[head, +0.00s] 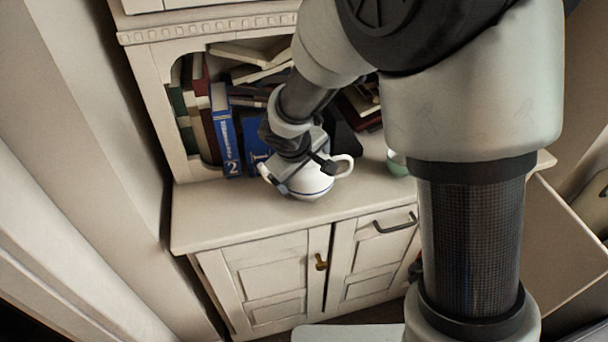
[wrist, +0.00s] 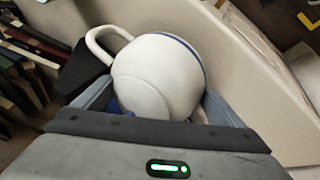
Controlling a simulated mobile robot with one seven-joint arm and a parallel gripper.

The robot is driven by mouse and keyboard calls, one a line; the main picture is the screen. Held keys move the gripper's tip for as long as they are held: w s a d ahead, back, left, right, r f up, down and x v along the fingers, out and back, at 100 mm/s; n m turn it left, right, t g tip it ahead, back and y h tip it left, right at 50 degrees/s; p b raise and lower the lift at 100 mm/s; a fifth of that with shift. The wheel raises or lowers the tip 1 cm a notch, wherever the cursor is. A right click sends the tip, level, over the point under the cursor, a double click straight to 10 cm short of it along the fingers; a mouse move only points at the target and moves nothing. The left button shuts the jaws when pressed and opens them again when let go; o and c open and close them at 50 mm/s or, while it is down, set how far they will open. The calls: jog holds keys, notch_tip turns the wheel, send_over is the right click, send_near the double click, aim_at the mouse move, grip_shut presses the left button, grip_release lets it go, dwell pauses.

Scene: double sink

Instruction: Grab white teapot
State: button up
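The white teapot (head: 312,184) has a blue line around it and stands on the cabinet top, below and in front of the bookshelf. Its handle loop shows on the right in the head view. It also fills the middle of the wrist view (wrist: 158,78), with the handle at upper left. My gripper (head: 300,172) is over the teapot from above, its fingers apart on either side of the body. In the wrist view the fingers lie at the left and right of the teapot. Whether they press on it cannot be told.
Books (head: 222,128) fill the shelf behind the teapot. A greenish cup or jar (head: 397,163) stands to the right, partly hidden by my arm. The cabinet top (head: 215,215) is clear at the left. An open drawer or door (head: 560,245) juts out at right.

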jog(key=c, duration=0.4)
jog(key=shift+r, duration=0.15)
